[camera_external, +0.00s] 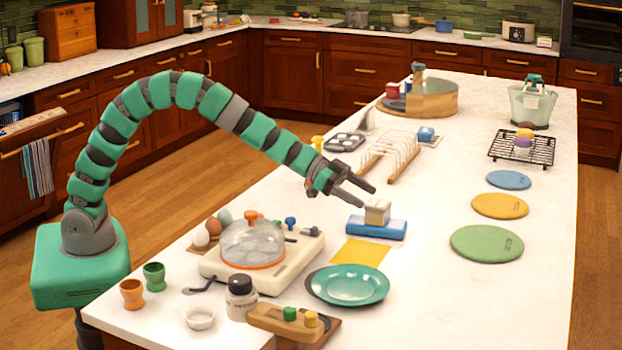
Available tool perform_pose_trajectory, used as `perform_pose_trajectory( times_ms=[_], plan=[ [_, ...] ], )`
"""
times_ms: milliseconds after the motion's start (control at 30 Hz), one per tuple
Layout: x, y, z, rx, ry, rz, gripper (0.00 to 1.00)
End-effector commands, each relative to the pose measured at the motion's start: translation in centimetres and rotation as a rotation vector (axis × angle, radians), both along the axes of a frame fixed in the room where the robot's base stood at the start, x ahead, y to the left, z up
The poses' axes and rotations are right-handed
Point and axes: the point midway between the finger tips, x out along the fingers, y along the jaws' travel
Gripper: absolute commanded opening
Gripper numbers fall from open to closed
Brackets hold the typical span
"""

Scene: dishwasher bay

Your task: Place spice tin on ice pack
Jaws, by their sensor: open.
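The slab lies flat on the white island counter. My gripper (369,198) is open, with its two dark fingers apart. Its fingertips are just up and left of the tin in the picture. The fingers hold nothing that I can see. Whether a fingertip touches the tin cannot be told from this one view.
A yellow cloth (361,252) and a teal plate (349,285) lie in front of the slab. A domed appliance (253,243) stands to the left. A white rack (392,150) stands behind. Green, orange and blue discs (487,243) lie to the right, with clear counter between.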

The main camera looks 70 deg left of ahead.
Motion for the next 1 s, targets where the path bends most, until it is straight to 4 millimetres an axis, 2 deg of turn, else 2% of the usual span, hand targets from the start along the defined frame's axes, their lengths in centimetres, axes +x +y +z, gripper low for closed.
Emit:
perform_pose_trajectory(
  times_ms=[300, 500, 700, 933, 1000],
  plan=[
    [-3.0, 3.0, 2.1, -0.003, -0.003, 0.000, 0.72],
    [-4.4, 4.4, 2.7, -0.001, 0.000, 0.000, 0.72],
    [-5.0, 4.9, 3.0, -0.002, -0.001, -0.001, 0.72],
    [-5.0, 5.0, 3.0, -0.001, -0.001, 0.000, 0.72],
    [-4.8, 5.3, 3.5, 0.000, -0.010, 0.011, 0.72]
  ],
)
